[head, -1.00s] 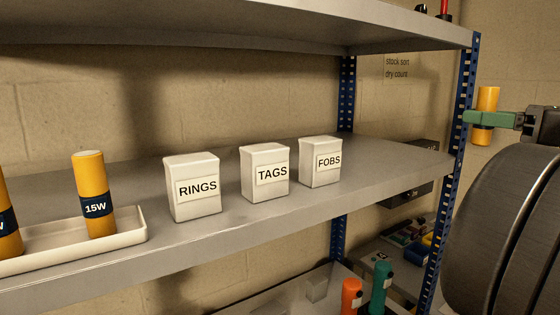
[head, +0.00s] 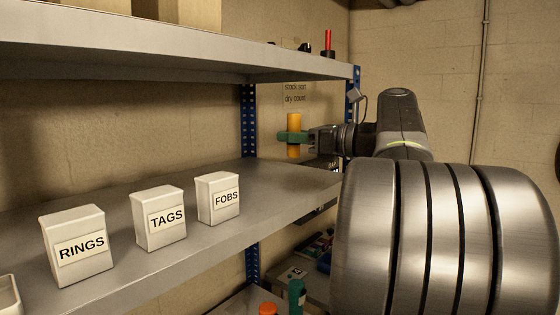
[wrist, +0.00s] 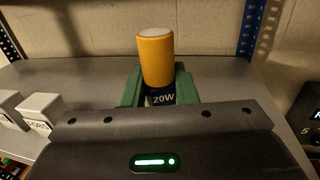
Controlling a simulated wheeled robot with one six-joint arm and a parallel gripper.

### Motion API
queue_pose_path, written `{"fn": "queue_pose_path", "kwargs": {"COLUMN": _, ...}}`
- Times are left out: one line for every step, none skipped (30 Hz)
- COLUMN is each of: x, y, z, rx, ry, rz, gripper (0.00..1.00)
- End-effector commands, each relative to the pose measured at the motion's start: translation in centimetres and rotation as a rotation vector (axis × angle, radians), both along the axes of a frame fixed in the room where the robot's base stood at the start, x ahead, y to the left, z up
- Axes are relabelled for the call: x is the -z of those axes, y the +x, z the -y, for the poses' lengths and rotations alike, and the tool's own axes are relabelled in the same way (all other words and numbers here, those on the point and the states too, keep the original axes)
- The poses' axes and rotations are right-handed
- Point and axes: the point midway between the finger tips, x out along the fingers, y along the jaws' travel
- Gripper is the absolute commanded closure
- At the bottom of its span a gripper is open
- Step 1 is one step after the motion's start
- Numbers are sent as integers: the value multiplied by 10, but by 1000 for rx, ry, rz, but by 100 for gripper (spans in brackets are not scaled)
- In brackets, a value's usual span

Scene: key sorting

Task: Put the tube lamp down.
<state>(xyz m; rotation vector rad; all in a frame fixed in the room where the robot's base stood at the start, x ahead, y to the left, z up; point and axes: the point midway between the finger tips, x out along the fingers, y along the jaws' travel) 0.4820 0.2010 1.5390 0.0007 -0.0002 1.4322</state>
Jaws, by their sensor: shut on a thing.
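The tube lamp is an orange cylinder (head: 294,122) with a pale top and a dark band marked 20W, seen in the wrist view (wrist: 156,62). My gripper (head: 293,137) has green fingers closed around it, and the fingers also show in the wrist view (wrist: 158,90). The lamp is upright near the right end of the grey middle shelf (head: 205,255).
White boxes marked RINGS (head: 78,245), TAGS (head: 158,217) and FOBS (head: 218,197) stand left of the lamp. The shelf between FOBS and the lamp is bare. A blue upright (head: 249,122) and the upper shelf (head: 170,45) are nearby.

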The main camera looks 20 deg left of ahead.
Motion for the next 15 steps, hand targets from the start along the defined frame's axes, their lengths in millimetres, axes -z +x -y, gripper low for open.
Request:
{"fn": "queue_pose_path", "kwargs": {"x": -2, "y": 3, "z": -12, "rx": -6, "ry": -1, "rz": -2, "gripper": 100}}
{"fn": "queue_pose_path", "kwargs": {"x": -2, "y": 5, "z": -18, "rx": -5, "ry": -1, "rz": -2, "gripper": 100}}
{"fn": "queue_pose_path", "kwargs": {"x": -2, "y": 8, "z": -26, "rx": -5, "ry": -1, "rz": -2, "gripper": 100}}
{"fn": "queue_pose_path", "kwargs": {"x": -2, "y": 10, "z": -31, "rx": -5, "ry": -1, "rz": -1, "gripper": 100}}
{"fn": "queue_pose_path", "kwargs": {"x": -2, "y": 11, "z": -36, "rx": -5, "ry": -1, "rz": -1, "gripper": 100}}
{"fn": "queue_pose_path", "kwargs": {"x": 3, "y": 13, "z": -39, "rx": -2, "ry": -1, "rz": -3, "gripper": 100}}
{"fn": "queue_pose_path", "kwargs": {"x": 10, "y": 13, "z": -37, "rx": 0, "ry": -1, "rz": -5, "gripper": 100}}
{"fn": "queue_pose_path", "kwargs": {"x": 15, "y": 13, "z": -37, "rx": 1, "ry": -1, "rz": -4, "gripper": 100}}
{"fn": "queue_pose_path", "kwargs": {"x": 20, "y": 13, "z": -36, "rx": 2, "ry": 0, "rz": -4, "gripper": 100}}
{"fn": "queue_pose_path", "kwargs": {"x": 23, "y": 13, "z": -36, "rx": 2, "ry": -1, "rz": -3, "gripper": 100}}
{"fn": "queue_pose_path", "kwargs": {"x": 26, "y": 13, "z": -36, "rx": 1, "ry": -1, "rz": -2, "gripper": 100}}
{"fn": "queue_pose_path", "kwargs": {"x": 28, "y": 13, "z": -36, "rx": 1, "ry": 0, "rz": -2, "gripper": 100}}
{"fn": "queue_pose_path", "kwargs": {"x": 30, "y": 13, "z": -36, "rx": 1, "ry": 0, "rz": -1, "gripper": 100}}
{"fn": "queue_pose_path", "kwargs": {"x": 33, "y": 13, "z": -36, "rx": 1, "ry": 0, "rz": -1, "gripper": 100}}
{"fn": "queue_pose_path", "kwargs": {"x": 37, "y": 13, "z": -36, "rx": 1, "ry": -1, "rz": -3, "gripper": 100}}
